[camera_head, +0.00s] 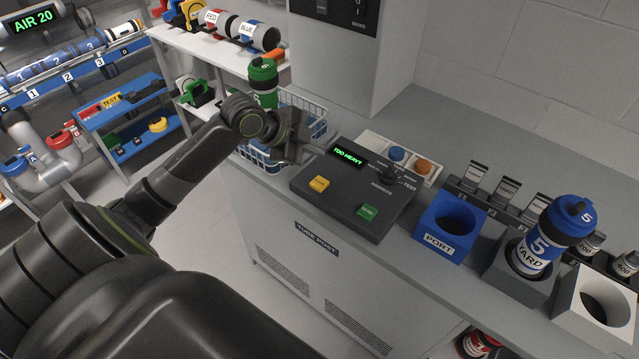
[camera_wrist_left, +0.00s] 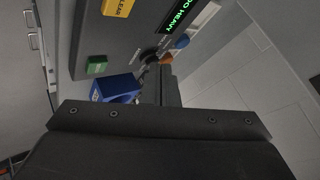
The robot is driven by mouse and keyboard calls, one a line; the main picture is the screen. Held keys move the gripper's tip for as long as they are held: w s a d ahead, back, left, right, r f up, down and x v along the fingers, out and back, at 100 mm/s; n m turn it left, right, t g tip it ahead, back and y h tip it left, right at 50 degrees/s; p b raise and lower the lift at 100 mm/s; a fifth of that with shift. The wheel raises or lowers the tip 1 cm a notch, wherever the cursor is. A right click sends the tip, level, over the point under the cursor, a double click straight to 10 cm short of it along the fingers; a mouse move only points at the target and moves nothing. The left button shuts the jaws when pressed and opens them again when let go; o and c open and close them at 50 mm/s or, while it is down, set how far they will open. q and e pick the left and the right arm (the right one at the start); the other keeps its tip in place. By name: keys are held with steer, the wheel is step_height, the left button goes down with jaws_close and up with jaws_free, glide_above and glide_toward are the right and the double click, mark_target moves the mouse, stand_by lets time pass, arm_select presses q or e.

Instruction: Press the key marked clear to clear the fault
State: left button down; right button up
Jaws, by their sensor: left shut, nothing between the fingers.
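The yellow key (camera_head: 319,184) is on the left part of the dark control panel (camera_head: 340,215). In the left wrist view the yellow key (camera_wrist_left: 118,6) reads "CLEAR" and is cut by the top edge. The panel display (camera_head: 347,156) shows "TOO HEAVY" in green. My left gripper (camera_head: 318,150) is shut and empty, at the panel's back left edge, above and behind the yellow key and apart from it. In the left wrist view my fingers (camera_wrist_left: 167,88) point toward the panel's knob side. My right gripper is not in view.
A green key (camera_head: 368,211) and a knob (camera_head: 390,175) are on the same panel. A wire basket (camera_head: 300,112) with a green canister (camera_head: 263,80) stands behind my left wrist. A blue port (camera_head: 445,235) and a blue canister (camera_head: 540,240) stand to the right.

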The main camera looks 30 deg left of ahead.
arm_select(q)
steer(key=b, duration=0.6)
glide_above(315, 184)
step_height(315, 184, down, 7)
steer(key=shift+f, duration=0.45)
stand_by(1.1)
steer(key=shift+f, duration=0.4)
